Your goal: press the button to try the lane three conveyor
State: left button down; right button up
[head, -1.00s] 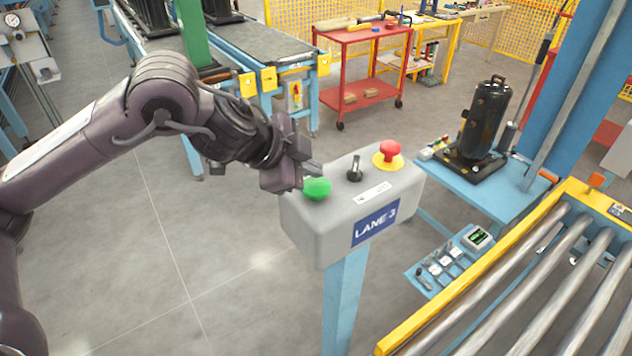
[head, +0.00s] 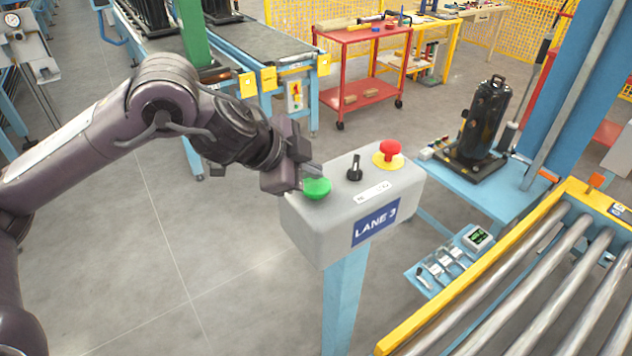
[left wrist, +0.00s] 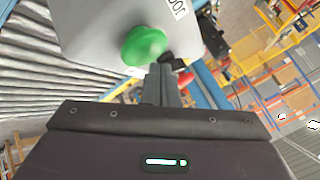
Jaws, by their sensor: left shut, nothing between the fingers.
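The grey control box (head: 345,222) stands on a blue post and carries a blue LANE 3 label (head: 375,223). On its top are a green button (head: 317,188) at the left, a black selector switch (head: 354,168) in the middle and a red mushroom button (head: 390,154) on a yellow base. My left gripper (head: 312,172) is shut and empty, its fingertips right at the green button. In the left wrist view the green button (left wrist: 144,46) is just beyond the fingertips (left wrist: 160,75); I cannot tell whether they touch it. My right gripper is not in view.
A roller conveyor with a yellow side rail (head: 480,270) lies at the right. A black compressor (head: 485,117) stands on a blue table behind the box. A red cart (head: 360,70) stands farther back. Open floor lies left of the box.

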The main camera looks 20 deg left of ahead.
aim_at(310, 185)
pick_arm(q)
jog(key=shift+f+b, duration=0.45)
jog(key=shift+f, duration=0.4)
dwell(0.6)
dwell(0.4)
jog(key=shift+r+p, duration=1.05)
notch_tip(310, 185, up, 5)
jog(key=p, duration=0.5)
jog(key=shift+r, duration=0.1)
dwell(0.3)
